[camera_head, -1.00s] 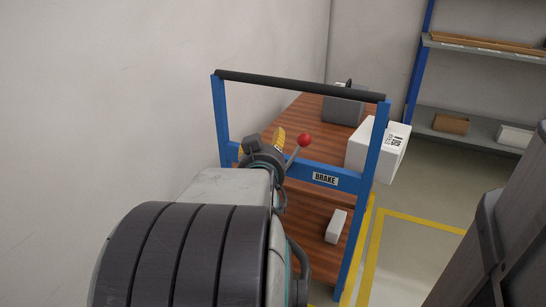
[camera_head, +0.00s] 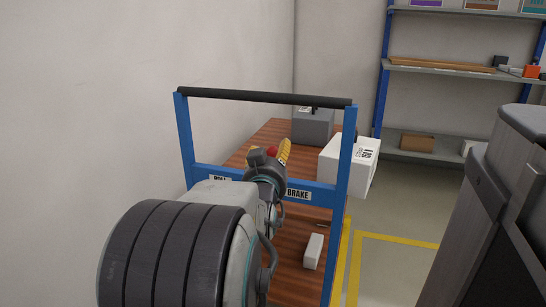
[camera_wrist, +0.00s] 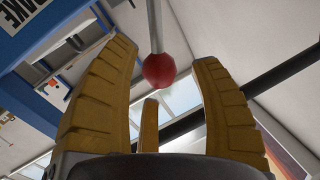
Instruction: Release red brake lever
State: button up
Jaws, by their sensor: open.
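The brake lever is a thin metal rod (camera_wrist: 154,25) with a red ball knob (camera_wrist: 159,70) on its end. In the head view the knob (camera_head: 272,152) shows only partly, above my wrist and beside a yellow finger. My gripper (camera_wrist: 165,55) is open, with yellow ribbed fingers. In the wrist view the knob appears between the left and right fingertips, with visible gaps on both sides; a third finger lies below it. I cannot tell how deep the knob sits. The BRAKE label (camera_head: 299,194) is on the cart's blue crossbar, right of my wrist.
The blue cart frame (camera_head: 343,180) has a black handle bar (camera_head: 265,97) above my wrist. A white box (camera_head: 340,158) and a grey box (camera_head: 311,126) stand on its wooden deck. A wall is close on the left. Shelving (camera_head: 430,66) stands behind right.

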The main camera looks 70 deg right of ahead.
jog(key=shift+x, duration=1)
jog(key=shift+r, duration=0.1)
grip_shut()
